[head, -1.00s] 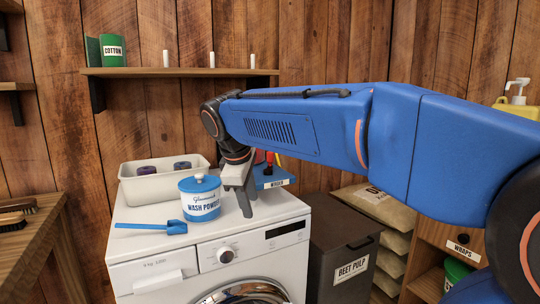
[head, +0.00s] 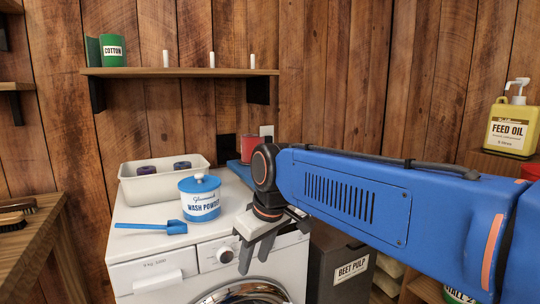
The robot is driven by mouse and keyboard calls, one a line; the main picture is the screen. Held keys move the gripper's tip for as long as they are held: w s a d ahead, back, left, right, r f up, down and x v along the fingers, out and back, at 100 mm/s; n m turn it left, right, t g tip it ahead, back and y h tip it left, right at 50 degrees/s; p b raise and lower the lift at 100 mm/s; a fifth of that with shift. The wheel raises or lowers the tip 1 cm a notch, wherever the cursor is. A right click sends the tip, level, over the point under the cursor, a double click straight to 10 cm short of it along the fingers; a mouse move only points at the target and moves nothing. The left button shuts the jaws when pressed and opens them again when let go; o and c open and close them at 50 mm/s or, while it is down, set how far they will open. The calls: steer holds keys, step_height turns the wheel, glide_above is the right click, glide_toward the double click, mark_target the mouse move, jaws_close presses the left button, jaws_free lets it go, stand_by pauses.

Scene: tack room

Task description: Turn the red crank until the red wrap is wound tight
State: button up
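A red roll (head: 251,146) stands upright at the back of the washing machine, its right side hidden by my arm. I take it to be the red wrap. A blue base (head: 243,167) shows beside and below it, mostly behind my arm. The red crank cannot be made out; my arm covers that area. My gripper (head: 255,256) points down in front of the washing machine's front top edge, near the control panel. Its two fingers look apart, with nothing between them. It is well forward of the red roll and touches nothing that I can see.
A beet pulp bin (head: 322,270) stands to the right. A feed oil bottle (head: 512,130) is at far right.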

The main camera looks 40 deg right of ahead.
steer(key=w+d+r+n+y, duration=0.2)
steer(key=w+d+r, duration=0.4)
steer(key=w+r, duration=0.25)
steer(key=w+d+r+n+y, duration=0.1)
steer(key=w+d+r+y, duration=0.1)
steer(key=w+d+r, duration=0.6)
steer(key=w+d+r+n+t+y, duration=0.1)
steer(key=d+r+n, duration=0.3)
steer(key=d, duration=0.6)
steer(key=w+d+r+n+t+y, duration=0.1)
steer(key=d+r+n+y, duration=0.1)
steer(key=d+r, duration=0.6)
steer(key=x, duration=0.5)
steer(key=d+f+x, duration=0.1)
steer(key=x, duration=1.1)
steer(key=shift+w+d+f, duration=0.1)
steer(key=shift+d+f, duration=0.1)
steer(key=shift+f, duration=0.1)
jaws_close()
